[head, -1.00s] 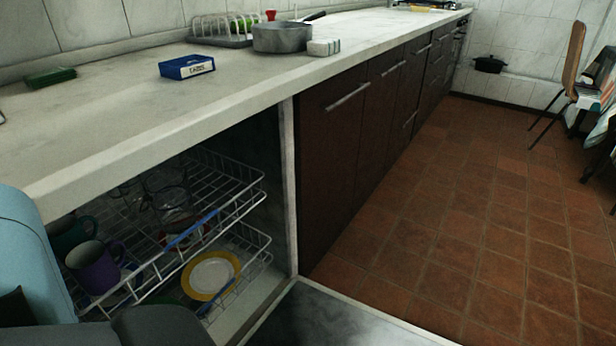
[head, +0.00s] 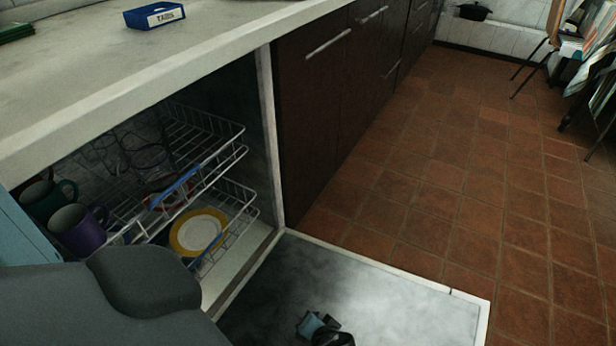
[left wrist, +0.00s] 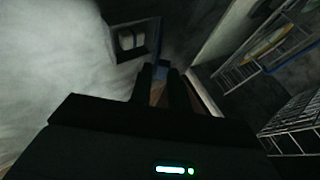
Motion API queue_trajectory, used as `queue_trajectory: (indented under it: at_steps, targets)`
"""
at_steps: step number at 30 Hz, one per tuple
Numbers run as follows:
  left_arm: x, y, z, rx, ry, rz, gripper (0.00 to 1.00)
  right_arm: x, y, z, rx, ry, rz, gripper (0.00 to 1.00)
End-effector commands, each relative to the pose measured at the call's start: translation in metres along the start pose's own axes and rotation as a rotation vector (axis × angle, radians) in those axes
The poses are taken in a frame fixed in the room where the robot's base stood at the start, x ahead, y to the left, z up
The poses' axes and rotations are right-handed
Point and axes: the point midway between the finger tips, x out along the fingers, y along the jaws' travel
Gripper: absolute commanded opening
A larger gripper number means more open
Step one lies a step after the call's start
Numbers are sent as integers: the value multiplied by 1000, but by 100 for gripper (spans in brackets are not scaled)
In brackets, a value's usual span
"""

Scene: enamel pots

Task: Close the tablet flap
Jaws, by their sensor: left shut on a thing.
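The dishwasher door (head: 400,295) lies open and flat. In the left wrist view its inner face (left wrist: 60,50) shows the tablet compartment (left wrist: 133,40), a dark recess with pale parts inside. My left gripper (left wrist: 162,72) is at the lower right of the compartment, close to the door. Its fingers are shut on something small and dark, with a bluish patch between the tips. I cannot make out whether this is the flap. In the head view, a dark and teal part over the door (head: 325,330) looks like this gripper. My right gripper is not in view.
The racks hold a purple mug (head: 78,230), a green mug (head: 45,200) and a yellow-rimmed plate (head: 198,232). In the left wrist view the racks (left wrist: 295,125) are at the right. A blue tablet box (head: 155,15) stands on the counter.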

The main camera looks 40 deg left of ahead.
Motion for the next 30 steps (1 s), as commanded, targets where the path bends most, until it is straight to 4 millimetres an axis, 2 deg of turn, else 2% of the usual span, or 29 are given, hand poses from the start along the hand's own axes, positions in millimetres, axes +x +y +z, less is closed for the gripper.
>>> queue_trajectory:
  at_steps: [9,25,26,30]
  targets:
    - [2,11,1,50,-4,-118,0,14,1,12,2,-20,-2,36]
    - [1,11,2,59,-5,-141,0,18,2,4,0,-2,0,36]
    - [1,11,2,59,-5,-141,20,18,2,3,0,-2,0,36]
    - [1,12,1,58,-4,-140,36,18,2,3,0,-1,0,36]
